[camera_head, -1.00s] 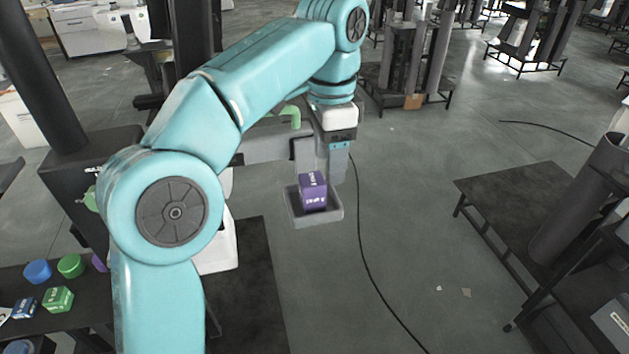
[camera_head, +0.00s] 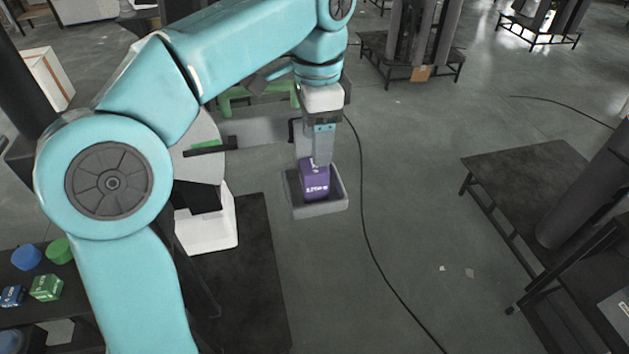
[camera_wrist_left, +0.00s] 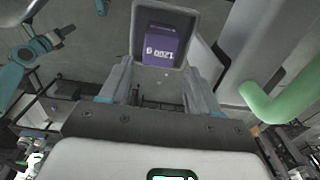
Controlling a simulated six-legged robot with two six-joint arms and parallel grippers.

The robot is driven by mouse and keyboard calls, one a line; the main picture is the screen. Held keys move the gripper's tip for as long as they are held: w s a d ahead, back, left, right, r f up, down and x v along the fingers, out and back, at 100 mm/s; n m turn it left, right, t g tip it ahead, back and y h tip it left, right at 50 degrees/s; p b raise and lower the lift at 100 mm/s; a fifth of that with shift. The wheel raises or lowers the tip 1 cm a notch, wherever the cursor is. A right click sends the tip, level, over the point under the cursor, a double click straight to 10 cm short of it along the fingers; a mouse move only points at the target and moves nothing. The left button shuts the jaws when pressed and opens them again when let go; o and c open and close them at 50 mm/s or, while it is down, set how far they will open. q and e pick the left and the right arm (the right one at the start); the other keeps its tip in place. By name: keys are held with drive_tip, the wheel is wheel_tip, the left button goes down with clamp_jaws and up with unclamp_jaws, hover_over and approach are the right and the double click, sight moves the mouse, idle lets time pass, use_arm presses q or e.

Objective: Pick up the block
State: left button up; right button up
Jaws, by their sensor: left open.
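The purple block (camera_head: 314,183) with white print sits in a small grey tray (camera_head: 321,209) in the head view. My left gripper (camera_head: 317,156) points down at the block, with its fingers at the block's upper back edge. In the left wrist view the block (camera_wrist_left: 161,46) lies in the tray (camera_wrist_left: 167,17), beyond the open fingertips (camera_wrist_left: 158,66) and lined up with the gap between them. Nothing is held. The far finger is partly hidden in the head view. My right gripper is not seen.
A dark table (camera_head: 535,190) stands at the right. Green and blue blocks (camera_head: 46,288) lie on a dark surface at the lower left. A black cable (camera_head: 366,230) runs along the floor right of the tray. A green curved part (camera_wrist_left: 285,98) is close by in the wrist view.

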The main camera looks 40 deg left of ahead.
sight(314, 173)
use_arm(q)
drive_tip(key=shift+w+a+f, duration=0.1)
drive_tip(key=shift+w+f, duration=0.1)
drive_tip(key=shift+f, duration=0.35)
drive_tip(key=shift+w+a+f, duration=0.1)
drive_tip(key=shift+w+f, duration=0.05)
drive_tip(key=shift+f, duration=0.8)
drive_tip(key=shift+s+d, duration=0.1)
drive_tip(key=shift+s, duration=0.2)
drive_tip(key=shift+s+d+f, duration=0.1)
drive_tip(key=shift+s+f, duration=0.45)
drive_tip(key=shift+f, duration=0.35)
drive_tip(key=f, duration=0.1)
drive_tip(key=w+f, duration=0.1)
drive_tip(key=f, duration=0.1)
drive_tip(key=shift+a+f, duration=0.2)
drive_tip(key=shift+f, duration=0.05)
drive_tip(key=shift+s+d+r, duration=0.15)
drive_tip(key=shift+s+d, duration=0.05)
drive_tip(key=shift+s, duration=0.2)
drive_tip(key=shift+w+a, duration=0.15)
drive_tip(key=shift+w, duration=0.05)
drive_tip(key=c, duration=0.7)
clamp_jaws()
